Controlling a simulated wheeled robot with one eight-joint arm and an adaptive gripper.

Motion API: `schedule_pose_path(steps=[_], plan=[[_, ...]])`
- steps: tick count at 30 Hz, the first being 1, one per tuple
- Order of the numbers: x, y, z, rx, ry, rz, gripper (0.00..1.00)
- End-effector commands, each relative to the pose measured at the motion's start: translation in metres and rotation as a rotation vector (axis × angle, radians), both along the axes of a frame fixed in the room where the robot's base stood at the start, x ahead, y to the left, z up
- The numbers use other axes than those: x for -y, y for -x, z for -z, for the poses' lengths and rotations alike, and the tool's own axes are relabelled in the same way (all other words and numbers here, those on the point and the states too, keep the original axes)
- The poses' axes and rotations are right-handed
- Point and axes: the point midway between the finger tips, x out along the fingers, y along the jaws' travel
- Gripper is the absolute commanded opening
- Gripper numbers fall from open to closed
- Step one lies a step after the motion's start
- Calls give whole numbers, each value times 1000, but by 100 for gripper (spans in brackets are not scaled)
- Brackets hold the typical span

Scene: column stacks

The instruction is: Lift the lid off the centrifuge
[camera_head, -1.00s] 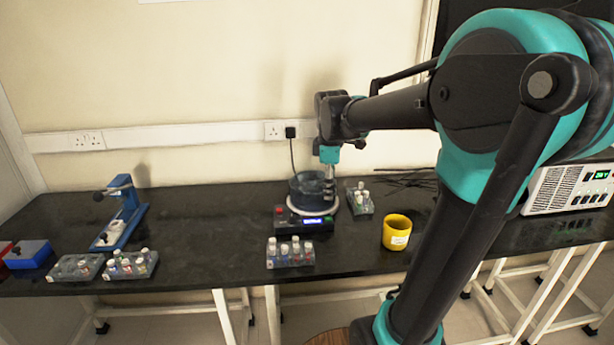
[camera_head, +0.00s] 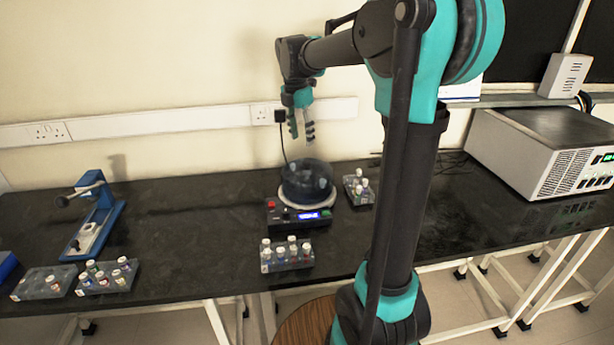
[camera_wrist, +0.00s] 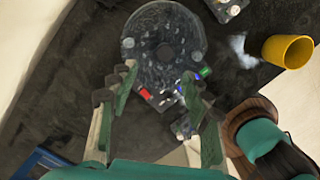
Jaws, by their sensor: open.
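The centrifuge (camera_head: 298,216) stands on the black bench, with a dark see-through round top (camera_head: 306,180) above a pale ring and a front panel with a lit blue display. In the wrist view its round top (camera_wrist: 178,55) is a mottled grey disc with a dark centre. I cannot tell the lid apart from the bowl. My gripper (camera_head: 302,133) hangs above the centrifuge, pointing down, clear of it and empty. Its fingers (camera_wrist: 155,88) are spread apart in the wrist view, below the middle of the disc.
Vial racks stand in front of the centrifuge (camera_head: 287,256) and behind it to the right (camera_head: 358,188). More racks (camera_head: 108,277) and a blue press (camera_head: 96,215) are at left. A white instrument (camera_head: 545,150) is at right. A yellow cup (camera_wrist: 287,51) shows in the wrist view.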

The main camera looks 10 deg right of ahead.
Motion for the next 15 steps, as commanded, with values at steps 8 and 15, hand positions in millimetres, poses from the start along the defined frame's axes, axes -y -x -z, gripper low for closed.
schedule_pose_path(steps=[8,15], plan=[[4,-2,36,0,0,1,49],[10,-1,55,0,0,1,49]])
